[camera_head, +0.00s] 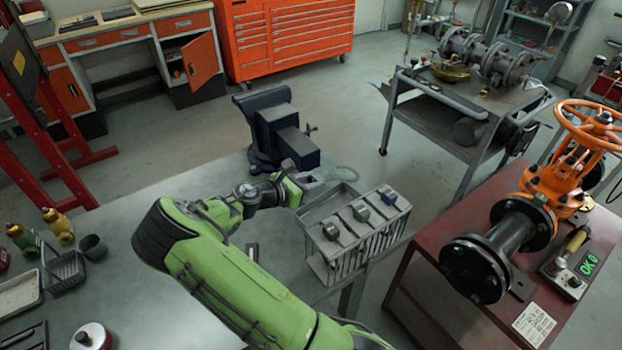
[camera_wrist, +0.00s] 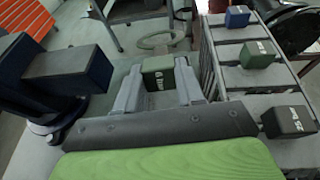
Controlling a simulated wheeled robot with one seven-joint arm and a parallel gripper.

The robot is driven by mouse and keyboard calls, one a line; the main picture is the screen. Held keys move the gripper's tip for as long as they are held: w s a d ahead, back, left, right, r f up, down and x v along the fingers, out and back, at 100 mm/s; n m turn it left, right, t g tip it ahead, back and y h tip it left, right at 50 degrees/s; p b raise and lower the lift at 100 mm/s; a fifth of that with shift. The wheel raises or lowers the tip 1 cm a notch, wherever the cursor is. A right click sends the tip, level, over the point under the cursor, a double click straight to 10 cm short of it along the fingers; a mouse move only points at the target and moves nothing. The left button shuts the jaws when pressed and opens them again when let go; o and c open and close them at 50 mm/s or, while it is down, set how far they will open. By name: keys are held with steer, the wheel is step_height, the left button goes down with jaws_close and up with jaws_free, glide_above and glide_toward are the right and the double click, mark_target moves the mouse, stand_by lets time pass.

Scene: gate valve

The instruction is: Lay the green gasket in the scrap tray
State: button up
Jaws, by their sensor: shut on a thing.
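My gripper (camera_wrist: 158,88) is shut on a green block (camera_wrist: 158,72) with pale lettering, held between its two fingers. In the head view my gripper (camera_head: 294,188) is between the vise and the slotted rack.
A slotted rack (camera_head: 342,262) bears several lettered blocks, right of my gripper. A dark blue vise (camera_head: 275,125) stands close behind it. A wire basket (camera_head: 63,272), a dark cup (camera_head: 93,246) and bottles are at the bench's left. The orange-wheeled valve (camera_head: 555,180) is on the red table.

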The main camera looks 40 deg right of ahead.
step_height(320, 180, down, 4)
steer(key=shift+f+b, duration=0.1)
steer(key=shift+b, duration=0.9)
steer(key=shift+r+p, duration=0.2)
steer(key=shift+p, duration=0.1)
steer(key=shift+f+b, duration=2.6)
steer(key=shift+f, duration=2.6)
steer(key=o, duration=1.1)
steer(key=p+v, duration=0.2)
steer(key=v, duration=1.3)
steer(key=shift+a, duration=0.4)
